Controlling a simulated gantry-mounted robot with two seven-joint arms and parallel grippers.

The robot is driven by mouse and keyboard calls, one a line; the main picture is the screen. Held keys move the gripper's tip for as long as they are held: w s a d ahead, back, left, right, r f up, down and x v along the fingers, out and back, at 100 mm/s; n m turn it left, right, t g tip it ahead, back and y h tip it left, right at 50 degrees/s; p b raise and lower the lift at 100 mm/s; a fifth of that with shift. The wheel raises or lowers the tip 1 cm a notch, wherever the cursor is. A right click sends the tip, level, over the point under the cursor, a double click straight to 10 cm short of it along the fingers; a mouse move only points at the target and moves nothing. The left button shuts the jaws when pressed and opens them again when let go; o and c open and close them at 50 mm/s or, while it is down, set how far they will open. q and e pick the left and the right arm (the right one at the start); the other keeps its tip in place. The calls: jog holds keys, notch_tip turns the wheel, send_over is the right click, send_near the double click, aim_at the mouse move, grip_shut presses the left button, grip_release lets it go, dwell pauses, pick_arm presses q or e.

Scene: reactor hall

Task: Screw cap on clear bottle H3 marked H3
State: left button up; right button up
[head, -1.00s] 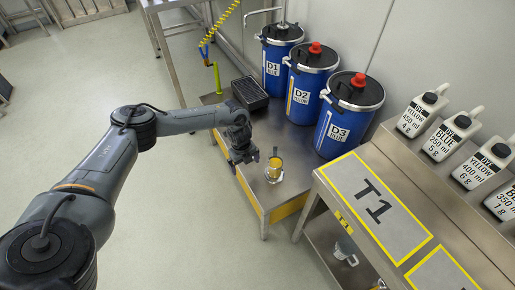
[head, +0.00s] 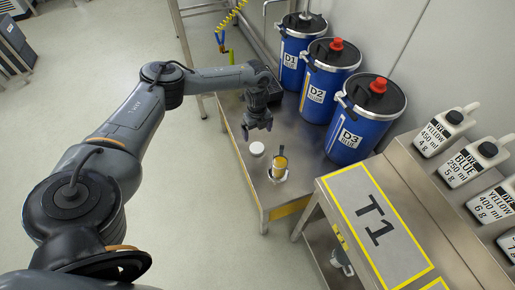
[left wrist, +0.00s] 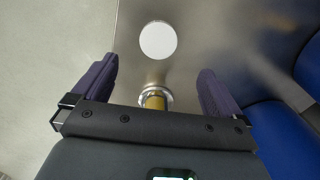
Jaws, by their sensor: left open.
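A small vessel (head: 279,164) with yellow contents stands on the steel table, with a pale ring around its lower part and a dark upright piece at its top. I cannot read an H3 mark on it. In the left wrist view the vessel (left wrist: 154,98) is partly hidden by my gripper's body. A round white disc (head: 257,149), possibly the cap, lies on the table left of the vessel; it also shows in the left wrist view (left wrist: 158,40). My left gripper (head: 256,128) is open and empty, above and behind the disc; its purple fingers (left wrist: 158,88) are wide apart. My right gripper is not in view.
Blue drums D1 (head: 291,60), D2 (head: 316,95) and D3 (head: 349,135) line the table's back. The T1 bench (head: 372,200) with dye bottles (head: 447,130) is at right. The table's front left is clear.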

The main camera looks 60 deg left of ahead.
pick_arm(q)
jog(key=b, duration=0.2)
send_over(257, 147)
notch_tip(257, 147, down, 4)
jog(key=shift+s+f, duration=0.1)
jog(key=shift+s, duration=0.05)
jog(key=shift+d+f, duration=0.1)
jog(key=shift+f, duration=0.2)
jog(key=shift+f, duration=0.1)
notch_tip(257, 147, down, 5)
jog(key=b, duration=0.4)
jog(key=shift+b, duration=0.35)
